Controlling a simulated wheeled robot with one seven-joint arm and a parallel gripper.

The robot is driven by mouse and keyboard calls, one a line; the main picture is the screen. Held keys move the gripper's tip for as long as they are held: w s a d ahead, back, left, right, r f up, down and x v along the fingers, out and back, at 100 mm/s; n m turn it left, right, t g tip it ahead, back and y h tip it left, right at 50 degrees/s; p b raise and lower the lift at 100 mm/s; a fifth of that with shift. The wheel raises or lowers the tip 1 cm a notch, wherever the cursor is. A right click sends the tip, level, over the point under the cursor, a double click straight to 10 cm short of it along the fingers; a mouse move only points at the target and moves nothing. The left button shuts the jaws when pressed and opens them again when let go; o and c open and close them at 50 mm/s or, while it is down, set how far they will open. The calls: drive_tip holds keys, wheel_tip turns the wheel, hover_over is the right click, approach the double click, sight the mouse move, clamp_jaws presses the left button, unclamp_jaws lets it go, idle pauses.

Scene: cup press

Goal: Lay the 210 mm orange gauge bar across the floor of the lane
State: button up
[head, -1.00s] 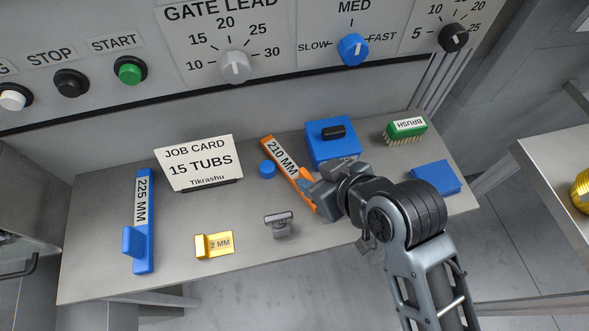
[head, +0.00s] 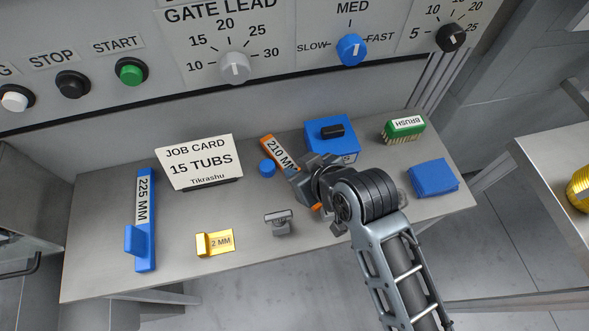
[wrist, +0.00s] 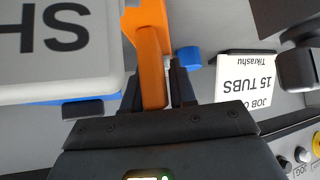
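The orange 210 mm gauge bar (head: 269,145) lies slanted on the grey bench, its label partly showing. My gripper (head: 301,184) is over its nearer part, and my wrist hides much of it. A bit of orange shows below the wrist. The bar seems still at bench level. I cannot make out the lane in these views.
A blue box (head: 318,131) stands close behind my gripper. A blue knob (head: 267,168), job card (head: 200,163), brush (head: 404,130) and blue block (head: 434,177) surround it. A grey stamp-like piece (head: 280,224), gold 2 mm gauge (head: 215,243) and blue 225 mm bar (head: 146,225) lie left.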

clamp_jaws()
drive_tip(key=shift+r, duration=0.2)
